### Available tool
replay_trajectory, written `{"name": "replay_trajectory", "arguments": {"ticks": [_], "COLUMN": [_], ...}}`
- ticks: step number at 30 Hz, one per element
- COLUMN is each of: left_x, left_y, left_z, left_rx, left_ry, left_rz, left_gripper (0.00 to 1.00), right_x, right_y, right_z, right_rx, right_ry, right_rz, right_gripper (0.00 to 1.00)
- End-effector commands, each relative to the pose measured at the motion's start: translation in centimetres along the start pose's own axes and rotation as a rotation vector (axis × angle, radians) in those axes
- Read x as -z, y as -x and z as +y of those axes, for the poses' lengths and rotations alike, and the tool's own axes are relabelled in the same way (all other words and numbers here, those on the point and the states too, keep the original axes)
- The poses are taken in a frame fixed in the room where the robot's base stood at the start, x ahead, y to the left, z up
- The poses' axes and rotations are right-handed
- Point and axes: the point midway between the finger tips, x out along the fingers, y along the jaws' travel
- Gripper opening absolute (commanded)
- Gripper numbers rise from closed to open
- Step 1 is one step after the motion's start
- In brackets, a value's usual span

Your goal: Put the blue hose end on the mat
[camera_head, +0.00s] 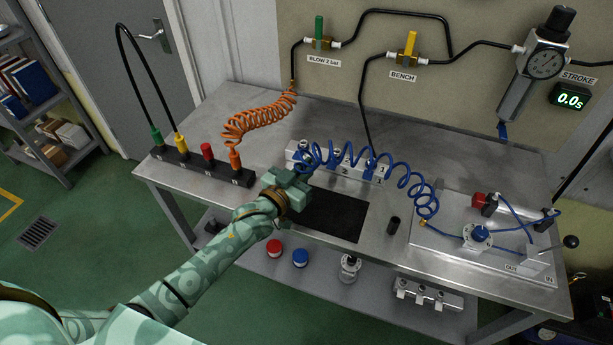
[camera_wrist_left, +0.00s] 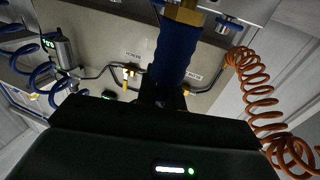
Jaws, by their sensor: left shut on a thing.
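The blue coiled hose (camera_head: 350,160) runs from the fitting on the steel plate at the right to my left gripper (camera_head: 302,170). In the left wrist view the blue hose end (camera_wrist_left: 173,52), a thick blue sleeve with a brass fitting, stands between the dark fingers of my left gripper (camera_wrist_left: 163,95), which is shut on it. The black mat (camera_head: 335,220) lies flat and bare on the bench, just right of and nearer than my left gripper. The gripper is over the bench between the mat and the numbered manifold block. The right gripper is not in view.
The numbered manifold block (camera_head: 340,167) stands behind the mat. An orange coiled hose (camera_head: 255,118) ends at a black socket strip (camera_head: 200,165) on the left. A steel plate (camera_head: 490,250) with fittings is farther right.

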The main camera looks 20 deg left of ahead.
Motion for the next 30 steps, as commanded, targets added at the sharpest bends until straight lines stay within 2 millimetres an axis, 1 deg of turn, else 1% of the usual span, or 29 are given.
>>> {"name": "replay_trajectory", "arguments": {"ticks": [1,3,11,15,16,17,18,25,27,29,30], "left_x": [-1.4,-2.1,-2.1,-2.5,-2.4,-2.4,-2.4,-2.4,-2.0,-2.1,-2.1], "left_y": [0.1,0.1,0.1,0.1,0.1,0.1,0.1,0.1,0.1,0.7,1.2], "left_z": [-0.1,-0.1,-0.1,-0.1,-0.1,-0.1,-0.1,-0.1,-0.1,-0.1,-0.1], "left_rx": [0.001,0.001,0.001,0.001,0.001,0.001,0.001,0.001,0.001,0.001,0.002], "left_ry": [-0.001,-0.001,-0.001,-0.001,-0.001,-0.001,-0.001,-0.001,-0.001,-0.001,-0.001], "left_rz": [-0.006,-0.004,-0.001,-0.002,-0.003,-0.003,-0.003,-0.002,-0.002,-0.003,-0.004], "left_gripper": [0.0,0.0,0.0,0.0,0.17,0.26,0.31,0.31,0.31,0.31,0.31], "right_x": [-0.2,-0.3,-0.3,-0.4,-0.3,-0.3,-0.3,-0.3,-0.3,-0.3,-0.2], "right_y": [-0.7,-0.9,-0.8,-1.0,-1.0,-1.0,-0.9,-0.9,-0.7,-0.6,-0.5], "right_z": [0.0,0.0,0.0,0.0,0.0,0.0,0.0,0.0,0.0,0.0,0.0], "right_rx": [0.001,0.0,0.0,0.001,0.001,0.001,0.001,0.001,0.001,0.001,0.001], "right_ry": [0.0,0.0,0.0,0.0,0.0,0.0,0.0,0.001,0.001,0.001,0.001], "right_rz": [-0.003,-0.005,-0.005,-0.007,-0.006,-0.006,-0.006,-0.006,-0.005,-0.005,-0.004], "right_gripper": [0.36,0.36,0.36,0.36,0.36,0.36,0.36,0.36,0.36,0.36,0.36]}}
